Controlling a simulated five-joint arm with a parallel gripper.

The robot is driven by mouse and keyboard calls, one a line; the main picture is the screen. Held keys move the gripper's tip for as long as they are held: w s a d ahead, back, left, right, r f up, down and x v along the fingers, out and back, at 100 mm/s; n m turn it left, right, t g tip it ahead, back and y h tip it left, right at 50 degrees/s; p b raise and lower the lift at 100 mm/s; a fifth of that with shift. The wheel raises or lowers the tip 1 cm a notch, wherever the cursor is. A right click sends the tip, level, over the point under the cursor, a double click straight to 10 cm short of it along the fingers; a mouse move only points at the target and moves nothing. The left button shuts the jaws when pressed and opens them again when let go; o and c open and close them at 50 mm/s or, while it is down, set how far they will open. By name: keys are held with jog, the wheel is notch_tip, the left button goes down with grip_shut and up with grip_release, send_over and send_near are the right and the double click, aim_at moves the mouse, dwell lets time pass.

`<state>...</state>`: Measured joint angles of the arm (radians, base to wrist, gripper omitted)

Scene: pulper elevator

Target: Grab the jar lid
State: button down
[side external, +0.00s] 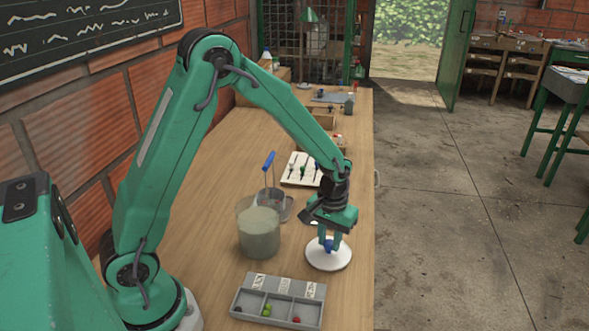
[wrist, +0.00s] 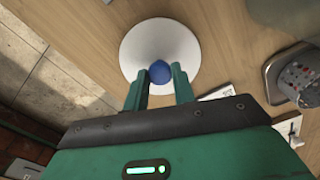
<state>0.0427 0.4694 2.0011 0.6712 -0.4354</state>
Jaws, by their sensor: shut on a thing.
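The jar lid (side external: 328,260) is a white round disc with a blue knob (side external: 328,245) in its middle. It is at the front right of the wooden table, near the right edge. My gripper (side external: 329,243) points down over it, its fingers shut on the blue knob. In the wrist view the white lid (wrist: 139,45) spreads out beyond my gripper (wrist: 161,76), with the blue knob (wrist: 160,71) between the fingertips. I cannot tell whether the lid touches the table. A clear jar (side external: 258,230) with cloudy grey-green contents stands left of the lid.
A grey compartment tray (side external: 247,293) with small coloured pieces lies in front of the jar. Behind the jar is a container with a blue-handled tool (side external: 268,161). A white board (side external: 297,169) lies farther back. The table's right edge (side external: 374,215) is close to the lid.

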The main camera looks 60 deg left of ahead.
aim_at(330, 242)
jog(key=shift+r, duration=0.1)
jog(key=shift+r, duration=0.8)
notch_tip(330, 242, up, 2)
jog(key=shift+r, duration=0.1)
jog(key=s+d+r, duration=0.6)
jog(key=d+r, duration=0.1)
jog(key=d, duration=0.2)
jog(key=shift+s+d, duration=0.25)
jog(key=shift+d, duration=0.1)
jog(key=shift+w, duration=0.1)
